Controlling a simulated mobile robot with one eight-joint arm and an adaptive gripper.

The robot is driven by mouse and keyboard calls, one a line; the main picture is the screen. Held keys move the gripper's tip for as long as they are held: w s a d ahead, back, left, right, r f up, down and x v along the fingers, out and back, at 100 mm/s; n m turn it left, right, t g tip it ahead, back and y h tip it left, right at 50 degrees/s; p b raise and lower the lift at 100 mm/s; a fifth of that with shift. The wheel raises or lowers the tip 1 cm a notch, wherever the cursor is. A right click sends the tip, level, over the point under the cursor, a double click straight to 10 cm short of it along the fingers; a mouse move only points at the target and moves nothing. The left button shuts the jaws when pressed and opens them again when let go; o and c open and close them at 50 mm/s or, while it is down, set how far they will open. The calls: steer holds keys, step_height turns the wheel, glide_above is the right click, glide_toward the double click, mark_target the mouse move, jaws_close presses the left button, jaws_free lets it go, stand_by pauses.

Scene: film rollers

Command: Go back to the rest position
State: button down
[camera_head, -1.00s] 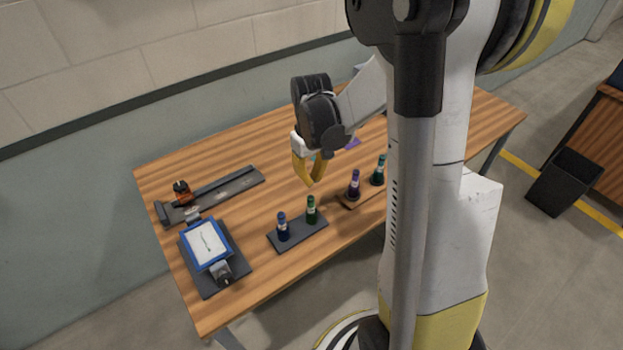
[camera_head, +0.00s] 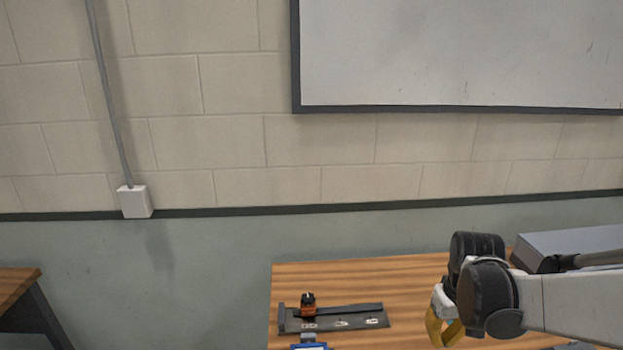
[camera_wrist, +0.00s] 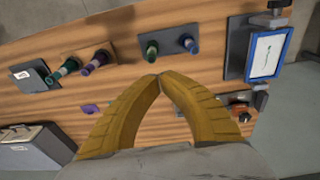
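My gripper (camera_head: 445,328) hangs over the table (camera_head: 350,276) at the lower right of the head view, with its yellow fingers pointing down. In the wrist view my gripper (camera_wrist: 153,77) has its two fingertips together, with nothing held between them. The fingers point at the wooden table (camera_wrist: 125,70) and appear clear of the objects on it.
The wrist view shows green (camera_wrist: 66,68) and purple (camera_wrist: 96,62) bottles, another pair on a dark plate (camera_wrist: 168,43), and a blue-framed tablet (camera_wrist: 268,55). A grey case (camera_head: 570,244) stands behind my arm. A dark rail (camera_head: 345,319) carries an orange-black block (camera_head: 308,305).

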steer(key=s+a+r+t+b, duration=0.4)
steer(key=s+a+t+b, duration=0.1)
steer(key=s+a, duration=0.5)
steer(key=shift+a+r+t, duration=0.15)
steer(key=shift+a+t, duration=0.35)
steer(key=shift+s, duration=0.1)
